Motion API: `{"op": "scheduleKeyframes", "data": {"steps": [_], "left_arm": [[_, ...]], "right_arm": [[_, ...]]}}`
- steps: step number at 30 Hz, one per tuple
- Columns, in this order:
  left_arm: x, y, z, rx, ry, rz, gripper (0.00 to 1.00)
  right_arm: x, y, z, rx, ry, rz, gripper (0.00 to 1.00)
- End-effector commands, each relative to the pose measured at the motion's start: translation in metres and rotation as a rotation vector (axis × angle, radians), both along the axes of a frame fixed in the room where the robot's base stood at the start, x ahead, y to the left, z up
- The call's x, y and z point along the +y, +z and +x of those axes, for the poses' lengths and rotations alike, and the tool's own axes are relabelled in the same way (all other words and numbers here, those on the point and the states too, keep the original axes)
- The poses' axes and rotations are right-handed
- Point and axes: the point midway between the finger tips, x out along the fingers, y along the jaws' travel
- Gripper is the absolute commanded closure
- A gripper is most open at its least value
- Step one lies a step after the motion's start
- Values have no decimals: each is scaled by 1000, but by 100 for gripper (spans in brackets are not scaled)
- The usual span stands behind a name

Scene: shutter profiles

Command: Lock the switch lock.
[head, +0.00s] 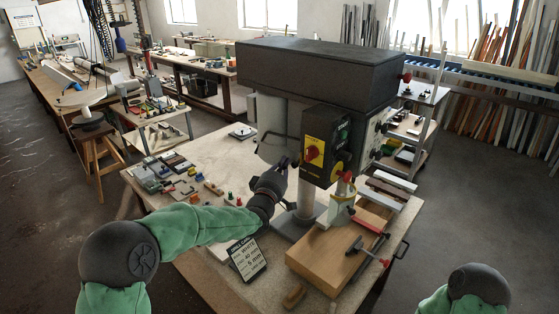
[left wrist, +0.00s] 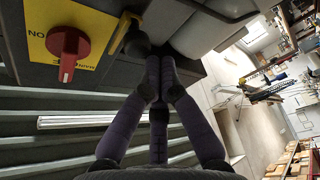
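The drill press switch box (head: 327,145) has a yellow plate (head: 314,152) with a red rotary switch (head: 312,153). In the left wrist view the red switch (left wrist: 68,44) is at the upper left on its yellow plate (left wrist: 85,22). A yellow curved piece (left wrist: 121,32) and a dark rounded part (left wrist: 137,43) are beside the plate; I cannot tell for sure that these are the lock. My left gripper (head: 285,164) is at the box's left side, its fingers (left wrist: 159,68) together near the dark part. I see nothing held between them. My right gripper is out of view.
The drill press head (head: 318,68) overhangs the box. A wooden board (head: 325,258) with red clamps (head: 366,249) lies on the bench below. A sign (head: 247,258) stands near the front, and small parts (head: 180,180) lie at the left.

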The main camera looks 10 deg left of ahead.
Motion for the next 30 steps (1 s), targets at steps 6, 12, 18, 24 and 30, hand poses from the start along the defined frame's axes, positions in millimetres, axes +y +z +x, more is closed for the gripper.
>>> {"op": "scheduleKeyframes", "data": {"steps": [6,12,18,24,30], "left_arm": [[0,0,0,0,0,0,100],[-5,-1,-3,-2,-2,1,100],[-22,-3,-14,-1,-3,0,100],[-27,-2,-18,2,-1,1,100],[-27,-1,-18,2,-1,1,100]], "right_arm": [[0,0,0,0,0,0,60],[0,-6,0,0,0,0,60],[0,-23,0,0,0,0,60],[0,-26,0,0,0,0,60],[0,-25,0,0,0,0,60]]}}
